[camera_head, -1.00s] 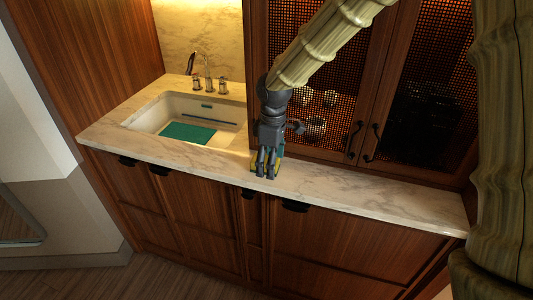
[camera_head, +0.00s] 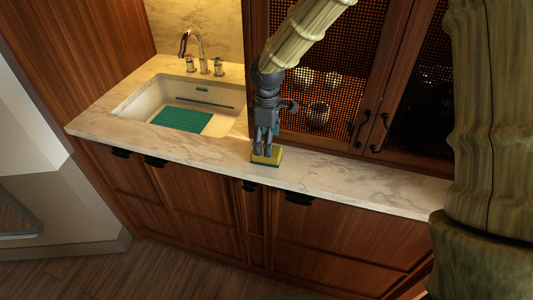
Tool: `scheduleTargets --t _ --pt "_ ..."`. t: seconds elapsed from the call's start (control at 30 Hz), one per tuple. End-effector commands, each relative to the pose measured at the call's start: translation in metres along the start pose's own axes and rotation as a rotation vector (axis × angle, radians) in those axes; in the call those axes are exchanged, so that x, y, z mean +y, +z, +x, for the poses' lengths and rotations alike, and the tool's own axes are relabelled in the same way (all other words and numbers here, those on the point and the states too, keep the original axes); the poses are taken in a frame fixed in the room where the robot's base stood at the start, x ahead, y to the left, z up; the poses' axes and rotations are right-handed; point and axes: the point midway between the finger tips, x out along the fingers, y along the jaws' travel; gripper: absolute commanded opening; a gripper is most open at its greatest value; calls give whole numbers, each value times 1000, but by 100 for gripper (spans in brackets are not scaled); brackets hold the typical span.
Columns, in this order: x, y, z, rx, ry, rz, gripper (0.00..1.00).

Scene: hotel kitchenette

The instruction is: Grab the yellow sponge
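The yellow sponge (camera_head: 271,160), with a darker lower edge, lies on the marble counter near its front edge, right of the sink. My gripper (camera_head: 263,152) points down at the sponge, its fingertips at the sponge's top and back in the picture. The fingers look close together with a narrow gap. I cannot tell whether they touch the sponge or how far they are open. The fingers hide part of the sponge's far side.
A sink (camera_head: 190,105) with a teal mat (camera_head: 182,119) and a faucet (camera_head: 190,45) lies to the left. A mesh-front wooden cabinet (camera_head: 345,60) stands close behind my gripper. A small teal thing (camera_head: 277,128) shows partly behind it. The counter (camera_head: 360,185) to the right is clear.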

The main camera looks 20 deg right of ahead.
Motion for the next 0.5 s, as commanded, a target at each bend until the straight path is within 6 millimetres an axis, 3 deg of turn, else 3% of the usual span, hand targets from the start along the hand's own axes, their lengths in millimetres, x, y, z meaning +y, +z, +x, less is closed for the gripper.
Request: scheduleTargets --t 0.5 --pt "-5 0 47 -2 -1 -3 79"
